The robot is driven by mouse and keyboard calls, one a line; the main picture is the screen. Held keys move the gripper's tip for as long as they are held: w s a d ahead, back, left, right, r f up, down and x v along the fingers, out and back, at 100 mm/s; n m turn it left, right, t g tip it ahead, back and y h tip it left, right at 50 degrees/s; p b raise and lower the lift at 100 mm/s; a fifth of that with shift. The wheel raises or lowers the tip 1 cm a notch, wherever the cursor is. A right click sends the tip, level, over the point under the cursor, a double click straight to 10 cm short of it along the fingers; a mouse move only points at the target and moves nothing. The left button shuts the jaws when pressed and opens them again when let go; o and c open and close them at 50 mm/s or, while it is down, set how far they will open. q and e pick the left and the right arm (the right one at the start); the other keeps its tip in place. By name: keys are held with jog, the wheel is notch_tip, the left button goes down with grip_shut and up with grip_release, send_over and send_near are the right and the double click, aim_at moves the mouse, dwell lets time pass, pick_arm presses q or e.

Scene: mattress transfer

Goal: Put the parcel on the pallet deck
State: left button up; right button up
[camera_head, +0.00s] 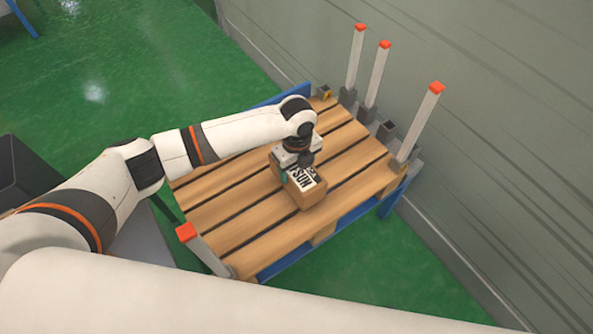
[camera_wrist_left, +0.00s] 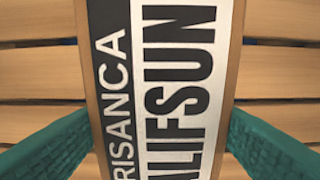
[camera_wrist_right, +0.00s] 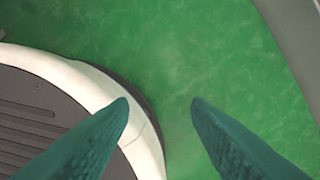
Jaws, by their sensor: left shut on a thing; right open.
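The parcel (camera_head: 314,198) is a brown cardboard box with a black and white printed label. It is over the middle of the wooden slatted pallet deck (camera_head: 222,210); I cannot tell whether it touches the slats. My left gripper (camera_head: 292,172) comes down on it from above and is shut on it. In the left wrist view the parcel's label (camera_wrist_left: 180,90) fills the middle, with a green finger at each side and the slats behind. My right gripper (camera_wrist_right: 160,102) shows only in the right wrist view, open and empty above the green floor.
Several white posts with orange tops stand at the pallet's corners and far side, such as the right one (camera_head: 420,122) and the near-left one (camera_head: 205,250). A grey wall (camera_head: 500,130) runs behind. Bare slats surround the parcel. Green floor (camera_head: 130,80) is open at the left.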

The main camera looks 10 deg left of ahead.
pick_arm(q)
jog(key=shift+w+f, duration=0.1)
jog(key=shift+f, duration=0.6)
pick_arm(e)
jog(key=shift+w+r, duration=0.3)
jog(key=shift+r, duration=0.1)
pick_arm(q)
jog(key=shift+f, duration=0.15)
jog(key=o, duration=1.3)
jog(key=shift+c, duration=0.2)
jog(key=shift+r, duration=0.25)
notch_tip(320, 180, up, 12)
jog(key=shift+f+p, duration=0.1)
jog(key=shift+p, duration=1)
pick_arm(e)
jog(key=s+f, duration=0.4)
jog(key=s, duration=0.1)
jog(key=shift+s+d+f, duration=0.35)
jog(key=shift+d+f, duration=0.05)
jog(key=shift+d, duration=0.05)
